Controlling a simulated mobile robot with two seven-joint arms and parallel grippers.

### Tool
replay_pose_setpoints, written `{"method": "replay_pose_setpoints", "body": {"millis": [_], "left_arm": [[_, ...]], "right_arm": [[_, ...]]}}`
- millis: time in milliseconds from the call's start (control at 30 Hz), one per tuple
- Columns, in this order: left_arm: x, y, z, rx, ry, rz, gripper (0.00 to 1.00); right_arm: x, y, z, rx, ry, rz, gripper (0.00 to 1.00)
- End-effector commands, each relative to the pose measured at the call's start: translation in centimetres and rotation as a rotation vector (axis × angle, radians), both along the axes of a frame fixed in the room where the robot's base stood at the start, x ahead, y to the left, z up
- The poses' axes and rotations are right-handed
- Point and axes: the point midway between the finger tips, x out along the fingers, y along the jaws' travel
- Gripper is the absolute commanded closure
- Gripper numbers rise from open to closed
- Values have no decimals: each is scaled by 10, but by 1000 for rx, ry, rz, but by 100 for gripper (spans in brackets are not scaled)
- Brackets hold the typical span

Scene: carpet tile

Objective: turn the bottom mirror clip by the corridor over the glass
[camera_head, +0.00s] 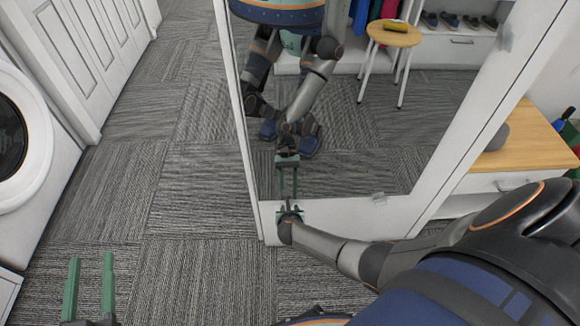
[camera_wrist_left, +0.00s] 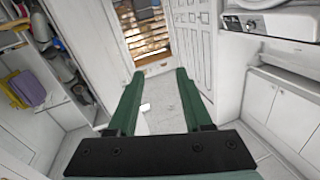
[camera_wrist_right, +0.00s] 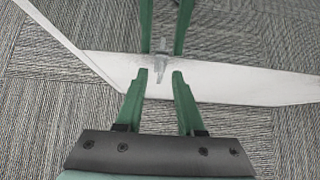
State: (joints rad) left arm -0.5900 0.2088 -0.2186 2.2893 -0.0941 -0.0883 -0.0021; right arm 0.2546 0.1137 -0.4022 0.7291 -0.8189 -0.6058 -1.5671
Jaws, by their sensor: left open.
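The tall mirror (camera_head: 350,130) has a white frame, with a white bottom rail (camera_head: 340,215). A small grey bottom clip (camera_wrist_right: 160,67) sits on that rail at the left, corridor-side end. The clip's narrow part points up toward the glass edge; its reflection makes its exact overlap with the glass hard to tell. My right gripper (camera_wrist_right: 160,76) is open, its fingertips on either side of the clip; I see no contact. In the head view, my right gripper (camera_head: 290,207) partly hides the clip. My left gripper (camera_head: 90,258) is open and empty, low at the left.
Another bottom clip (camera_head: 380,197) is farther right on the rail, and a side clip (camera_head: 505,42) is on the right frame. A white washer (camera_head: 35,135) stands left. A wood-topped cabinet (camera_head: 520,140) stands right. Carpet (camera_head: 190,190) is clear left of the mirror.

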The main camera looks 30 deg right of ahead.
Motion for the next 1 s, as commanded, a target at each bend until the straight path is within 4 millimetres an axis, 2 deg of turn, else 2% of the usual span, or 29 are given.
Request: {"method": "replay_pose_setpoints", "body": {"millis": [33,100,367,567,800,867,1000], "left_arm": [[0,0,-5,1,28,3,50],[-5,0,-29,1,113,10,50],[-22,2,-87,3,361,31,50],[-46,1,-129,5,559,41,50],[-85,-2,-174,4,797,45,50],[-81,-4,-158,3,784,42,50],[-79,-6,-146,0,781,39,50]], "right_arm": [[-1,1,2,0,0,0,62],[-3,2,5,0,0,0,62],[-11,7,15,-1,0,1,62],[-19,12,25,0,0,1,62],[-30,19,38,0,1,1,62],[-40,25,53,0,2,1,62],[-56,35,70,1,2,1,62]]}}
